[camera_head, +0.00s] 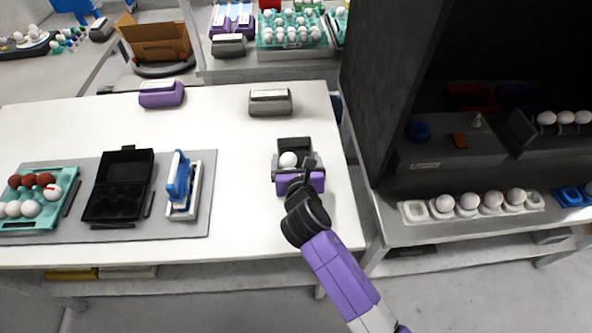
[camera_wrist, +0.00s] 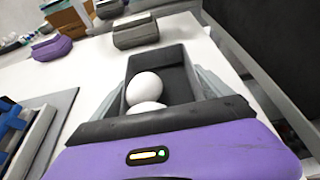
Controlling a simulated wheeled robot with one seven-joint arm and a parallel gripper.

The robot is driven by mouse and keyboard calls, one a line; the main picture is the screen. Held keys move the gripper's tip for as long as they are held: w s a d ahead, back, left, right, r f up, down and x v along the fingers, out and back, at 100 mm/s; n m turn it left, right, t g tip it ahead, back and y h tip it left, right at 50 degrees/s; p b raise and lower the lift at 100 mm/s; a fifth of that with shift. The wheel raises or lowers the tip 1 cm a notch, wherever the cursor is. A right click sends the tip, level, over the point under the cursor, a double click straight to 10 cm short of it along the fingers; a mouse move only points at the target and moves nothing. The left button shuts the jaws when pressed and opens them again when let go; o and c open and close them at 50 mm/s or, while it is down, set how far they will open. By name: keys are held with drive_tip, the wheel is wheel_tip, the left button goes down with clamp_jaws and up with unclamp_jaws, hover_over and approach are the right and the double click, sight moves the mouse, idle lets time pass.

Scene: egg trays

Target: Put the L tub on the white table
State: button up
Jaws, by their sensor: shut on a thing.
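A dark open tub (camera_head: 294,144) with white eggs in it is between the fingers of my gripper (camera_head: 297,163), at the right part of the white table (camera_head: 240,215). In the wrist view the tub (camera_wrist: 178,58) stands upright, with two white eggs showing at its near left. The light grey fingers of my gripper (camera_wrist: 155,95) press on its left and right sides. No letter on the tub can be read, and its near end is hidden by the purple gripper body. I cannot tell whether its base touches the table.
A grey box (camera_head: 270,103) and a purple box (camera_head: 161,95) stand at the table's back edge. A grey mat (camera_head: 205,222) at left bears a teal egg tray (camera_head: 42,217), an open black case (camera_head: 121,186) and a blue-and-white device (camera_head: 181,185). A dark cabinet (camera_head: 385,90) rises at right.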

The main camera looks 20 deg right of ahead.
drive_tip(key=shift+f+b, duration=0.3)
drive_tip(key=shift+f, duration=1.85)
drive_tip(key=shift+f, duration=0.15)
drive_tip(key=o, duration=1.4)
drive_tip(key=shift+c, duration=0.2)
drive_tip(key=shift+r, duration=0.2)
drive_tip(key=v, duration=1.2)
drive_tip(key=shift+f, duration=0.1)
